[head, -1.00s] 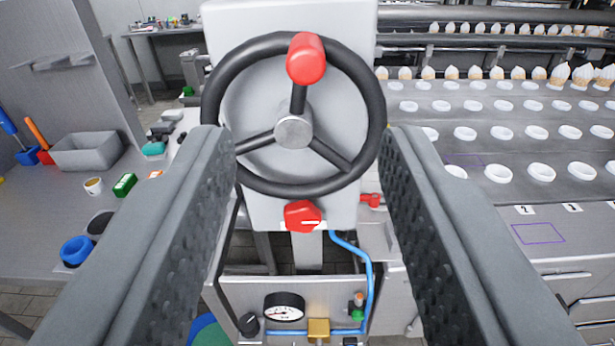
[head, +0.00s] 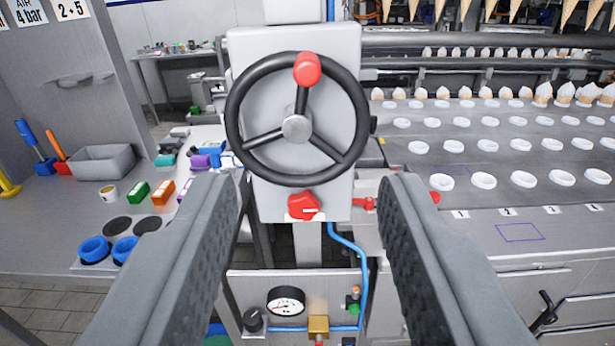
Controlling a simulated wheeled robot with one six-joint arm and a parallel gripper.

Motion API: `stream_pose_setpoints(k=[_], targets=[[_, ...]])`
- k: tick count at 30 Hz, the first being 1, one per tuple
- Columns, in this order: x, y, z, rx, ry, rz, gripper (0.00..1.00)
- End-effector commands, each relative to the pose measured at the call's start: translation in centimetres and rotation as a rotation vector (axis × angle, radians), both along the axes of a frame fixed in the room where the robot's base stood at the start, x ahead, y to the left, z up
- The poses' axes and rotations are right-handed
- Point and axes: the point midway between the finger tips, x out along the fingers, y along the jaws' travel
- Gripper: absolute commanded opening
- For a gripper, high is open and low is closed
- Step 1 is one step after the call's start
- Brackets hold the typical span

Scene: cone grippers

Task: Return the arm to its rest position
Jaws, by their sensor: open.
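My gripper (head: 308,190) is open and empty, its two grey padded fingers reaching in from the lower left and lower right. Between and beyond the fingertips stands a black handwheel (head: 297,119) with a red knob (head: 307,69) at its top. The wheel is mounted on a light grey panel (head: 342,200). A red valve knob (head: 303,206) sits just below the wheel. The fingers appear apart from the wheel. The rest of my arm is out of view.
Left is a bench with a grey bin (head: 103,162), blue cups (head: 93,249) and small boxes. Right is a conveyor (head: 440,165) with rows of white cups and filled cones. Below are a pressure gauge (head: 286,301) and a blue hose (head: 364,270).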

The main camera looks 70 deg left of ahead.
Motion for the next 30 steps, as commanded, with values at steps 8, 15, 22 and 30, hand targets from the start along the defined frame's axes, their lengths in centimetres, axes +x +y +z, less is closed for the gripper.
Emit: stream_pose_setpoints(k=[8,15,22,30], targets=[[-2.0,1.6,-1.8,-0.071,0.115,-0.080,0.41],[-6.6,3.0,-6.3,-0.208,0.326,-0.311,0.41],[-11.3,2.2,-10.3,-0.292,0.435,-0.572,0.41],[-16.9,-0.1,-13.5,-0.313,0.428,-0.875,0.41]])
